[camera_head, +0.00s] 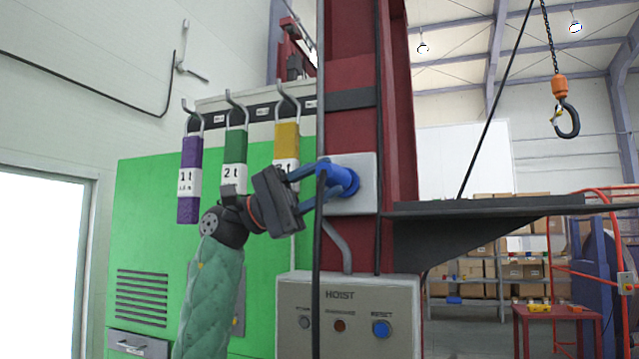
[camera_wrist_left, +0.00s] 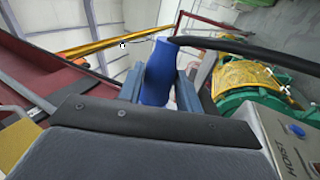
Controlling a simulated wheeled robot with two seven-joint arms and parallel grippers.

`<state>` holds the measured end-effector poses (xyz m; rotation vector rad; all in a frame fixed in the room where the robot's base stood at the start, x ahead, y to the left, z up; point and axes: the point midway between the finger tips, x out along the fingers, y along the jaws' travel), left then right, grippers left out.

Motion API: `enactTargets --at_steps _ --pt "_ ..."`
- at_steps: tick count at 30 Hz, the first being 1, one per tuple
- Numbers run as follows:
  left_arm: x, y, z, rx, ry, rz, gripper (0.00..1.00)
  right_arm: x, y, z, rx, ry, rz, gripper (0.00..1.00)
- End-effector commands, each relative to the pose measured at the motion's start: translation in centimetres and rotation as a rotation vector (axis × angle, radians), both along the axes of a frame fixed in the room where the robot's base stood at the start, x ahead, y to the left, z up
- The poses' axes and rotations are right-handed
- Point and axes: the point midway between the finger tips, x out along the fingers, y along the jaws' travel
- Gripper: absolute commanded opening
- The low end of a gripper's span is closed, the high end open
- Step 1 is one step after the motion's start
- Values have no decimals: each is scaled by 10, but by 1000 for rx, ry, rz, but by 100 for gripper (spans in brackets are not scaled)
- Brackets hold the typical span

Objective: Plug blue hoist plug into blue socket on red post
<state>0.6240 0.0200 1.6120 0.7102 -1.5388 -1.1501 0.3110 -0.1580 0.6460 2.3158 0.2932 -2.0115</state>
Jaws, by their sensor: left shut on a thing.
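The blue hoist plug (camera_head: 322,172) is between the fingers of my left gripper (camera_head: 318,184), which is shut on it. In the left wrist view the plug (camera_wrist_left: 158,76) stands between both fingers, with a thick black cable leaving its end to the right. The blue socket (camera_head: 346,181) is on a grey plate (camera_head: 366,168) on the red post (camera_head: 350,50). The plug overlaps the socket in the head view; I cannot tell whether it is seated or just in front. My right gripper is not in view.
The plug's black cable (camera_head: 317,265) hangs down past the grey HOIST box (camera_head: 348,315) below. Purple (camera_head: 189,155), green (camera_head: 235,147) and yellow (camera_head: 287,142) slings hang on hooks behind my left arm. A dark shelf (camera_head: 480,208) juts right from the post. An orange crane hook (camera_head: 560,88) hangs at upper right.

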Motion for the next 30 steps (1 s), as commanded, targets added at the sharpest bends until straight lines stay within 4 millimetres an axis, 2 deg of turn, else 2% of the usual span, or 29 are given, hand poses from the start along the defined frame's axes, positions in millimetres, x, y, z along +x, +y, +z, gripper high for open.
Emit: enactTargets --at_steps 30 --pt "18 -6 0 0 1 0 9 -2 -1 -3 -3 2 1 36"
